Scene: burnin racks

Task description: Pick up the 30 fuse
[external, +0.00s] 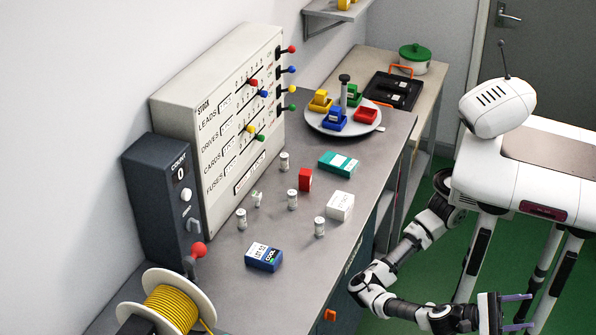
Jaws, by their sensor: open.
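Several small pale cylinders that look like fuses stand on the grey bench: one at the back (284,162), a thinner one (257,199), one in the middle (292,199), one at left (241,219) and one at right (319,227). Their markings are too small to read, so I cannot tell which is the 30 fuse. My gripper (517,312) is open and empty at the lower right. It is off the bench, over the green floor, well away from the cylinders.
Among the cylinders are a red block (305,180), a white box (340,206), a teal box (338,164) and a blue box (264,257). A stock panel (217,125), count box (165,195) and yellow cable reel (172,308) line the left. A round tray (330,130) with coloured bins stands behind.

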